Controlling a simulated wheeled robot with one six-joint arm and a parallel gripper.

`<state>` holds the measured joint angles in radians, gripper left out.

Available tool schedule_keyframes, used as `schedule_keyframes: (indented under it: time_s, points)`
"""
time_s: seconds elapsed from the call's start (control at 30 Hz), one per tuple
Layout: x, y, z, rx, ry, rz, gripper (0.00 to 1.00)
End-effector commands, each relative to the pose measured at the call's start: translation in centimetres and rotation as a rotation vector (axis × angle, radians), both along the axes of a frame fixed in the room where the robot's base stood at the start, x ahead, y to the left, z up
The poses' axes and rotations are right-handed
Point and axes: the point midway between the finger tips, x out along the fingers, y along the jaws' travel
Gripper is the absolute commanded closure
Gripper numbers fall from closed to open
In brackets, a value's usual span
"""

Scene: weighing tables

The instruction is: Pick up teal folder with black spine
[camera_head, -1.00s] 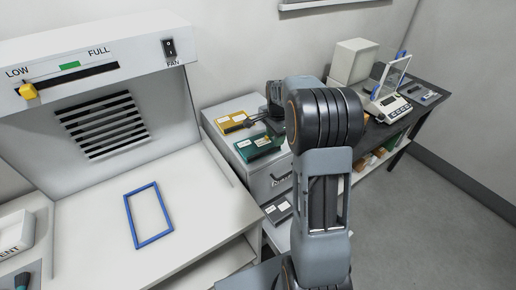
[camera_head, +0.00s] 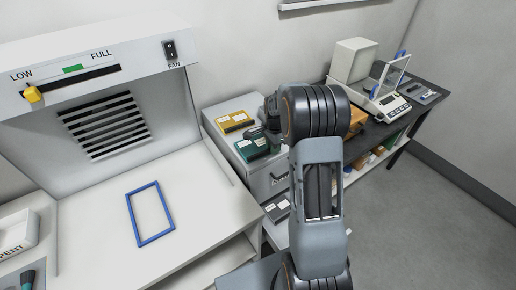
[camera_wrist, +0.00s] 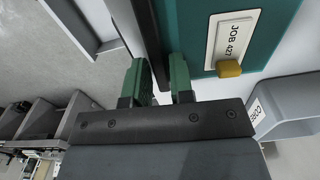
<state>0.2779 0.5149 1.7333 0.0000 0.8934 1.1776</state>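The teal folder (camera_head: 250,149) lies flat on the grey cabinet top, partly hidden by my gripper (camera_head: 264,137) at its right end. In the wrist view the teal folder (camera_wrist: 205,25) fills the top right, with a "JOB 427" label and a yellow tab. Its black spine (camera_wrist: 150,30) runs down toward the gap between the green fingertips of my gripper (camera_wrist: 160,78). The fingers are close together, one on each side of the spine. Whether they press on it cannot be seen.
A yellow folder (camera_head: 235,121) lies behind the teal one on the cabinet (camera_head: 225,108). A dark labelled item (camera_head: 278,209) sits lower in front. A black-topped table (camera_head: 386,128) with a balance (camera_head: 386,103) stands right. A fume hood with a blue frame (camera_head: 150,212) is left.

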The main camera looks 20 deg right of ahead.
Motion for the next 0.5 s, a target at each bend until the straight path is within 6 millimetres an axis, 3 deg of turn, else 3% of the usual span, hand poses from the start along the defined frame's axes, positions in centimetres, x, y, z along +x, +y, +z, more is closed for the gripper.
schedule_keyframes:
  time_s: [0.2,0.5]
  points:
    - [0.01,0.0,0.02,0.0,0.0,0.0,0.99]
    - [0.02,0.0,0.05,0.0,-0.001,0.0,1.0]
